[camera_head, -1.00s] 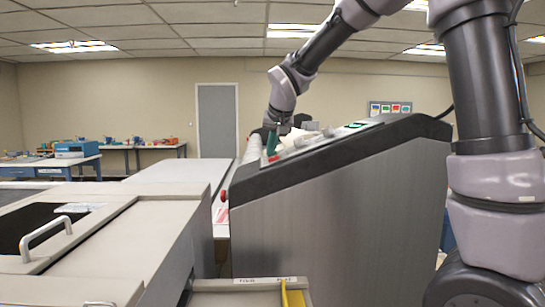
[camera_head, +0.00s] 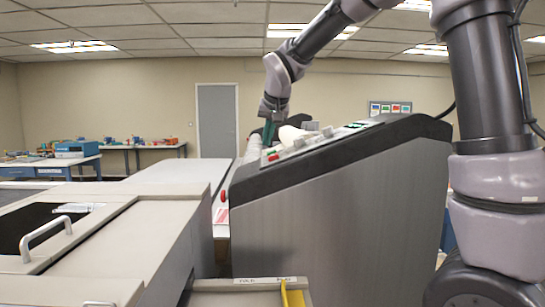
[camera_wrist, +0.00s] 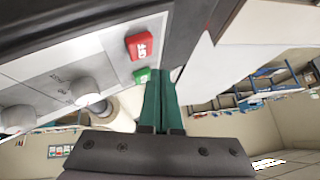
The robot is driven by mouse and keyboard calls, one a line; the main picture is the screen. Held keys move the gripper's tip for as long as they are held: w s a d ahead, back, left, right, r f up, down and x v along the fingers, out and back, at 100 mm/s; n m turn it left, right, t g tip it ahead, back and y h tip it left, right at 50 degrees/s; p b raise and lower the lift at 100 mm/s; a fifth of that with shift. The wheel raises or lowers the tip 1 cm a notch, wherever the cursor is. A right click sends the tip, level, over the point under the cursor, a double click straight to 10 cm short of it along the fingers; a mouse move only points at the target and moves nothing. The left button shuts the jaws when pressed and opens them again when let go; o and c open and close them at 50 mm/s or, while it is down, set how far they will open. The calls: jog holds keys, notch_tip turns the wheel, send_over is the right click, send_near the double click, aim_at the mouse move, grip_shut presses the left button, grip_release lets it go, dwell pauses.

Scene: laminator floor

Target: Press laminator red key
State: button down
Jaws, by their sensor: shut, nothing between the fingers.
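The laminator's grey and black console (camera_head: 340,200) stands in the middle of the head view, with a sloped panel on top. The red key (camera_head: 273,157) is at the panel's left end. In the wrist view the red key (camera_wrist: 140,45) carries white lettering, and a green key (camera_wrist: 141,76) sits beside it. My gripper (camera_head: 268,143) has green fingers and is above the panel's left end, near the red key. In the wrist view my gripper's closed fingers (camera_wrist: 161,74) point beside the green key, and the red key is visible up and left of the tips. I cannot tell the exact gap.
Two white knobs (camera_wrist: 86,91) rise from the panel. A beige machine with a metal handle (camera_head: 46,233) fills the lower left. Workbenches (camera_head: 135,147) stand at the back. The air above the panel is free.

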jog(key=shift+a+r, duration=0.3)
jog(key=shift+r, duration=0.5)
jog(key=shift+a+r, duration=0.25)
jog(key=shift+r, duration=0.55)
jog(key=s+d+m, duration=0.3)
jog(key=s+d, duration=1.5)
jog(key=d, duration=0.2)
jog(key=s+d+f, duration=0.2)
jog(key=s+f, duration=0.2)
jog(key=s, duration=0.5)
jog(key=shift+d+f+m, duration=0.25)
jog(key=shift+d+m, duration=0.05)
jog(key=shift+d, duration=0.1)
